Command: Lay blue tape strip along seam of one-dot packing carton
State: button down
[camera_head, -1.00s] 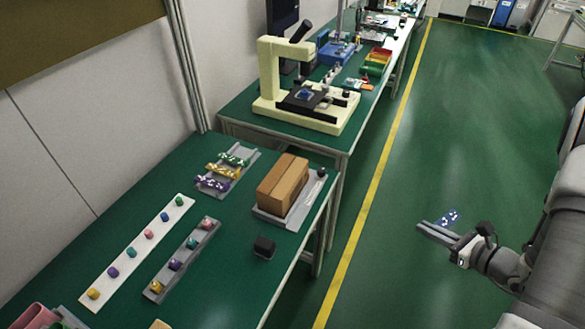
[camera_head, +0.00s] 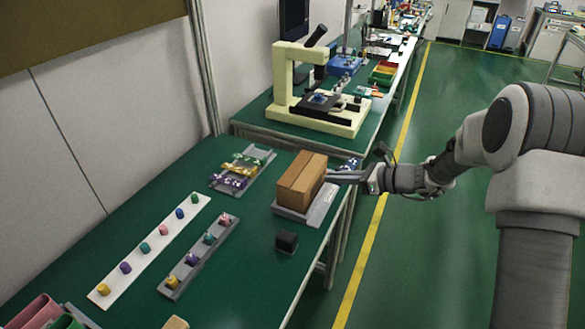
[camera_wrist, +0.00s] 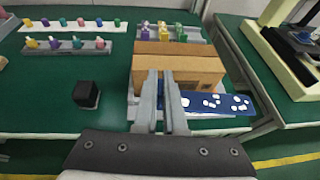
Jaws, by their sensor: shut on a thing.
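The brown carton (camera_head: 300,182) sits closed on a grey tray (camera_head: 323,208) near the table's right edge. A seam runs along its top, clearer in the wrist view (camera_wrist: 180,48). I cannot make out a dot on it. My gripper (camera_head: 332,177) is beside the carton's right side, fingers toward it; I cannot tell whether they touch. It is shut on a blue strip with white spots (camera_wrist: 222,103), which sticks out to the right of the fingers in the wrist view, low beside the carton. A bit of the strip (camera_head: 350,164) shows behind the gripper in the head view.
A black block (camera_head: 286,242) stands in front of the tray. Racks of colored pegs (camera_head: 199,256) and a white strip with pegs (camera_head: 150,247) lie left. A cream microscope (camera_head: 292,90) stands on the farther table. Green floor is open to the right.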

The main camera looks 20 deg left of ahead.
notch_tip(320, 180, up, 4)
jog(key=n+g+b, duration=0.1)
jog(key=b, duration=0.1)
send_over(293, 182)
jog(key=shift+w+a+r, duration=0.1)
jog(key=shift+f+b, duration=2.65)
jog(key=shift+f, duration=0.65)
jog(key=c, duration=0.9)
grip_release()
jog(key=p+v, duration=0.3)
jog(key=v, duration=1.4)
jog(key=shift+w+d+r, duration=0.1)
jog(key=shift+d, duration=0.15)
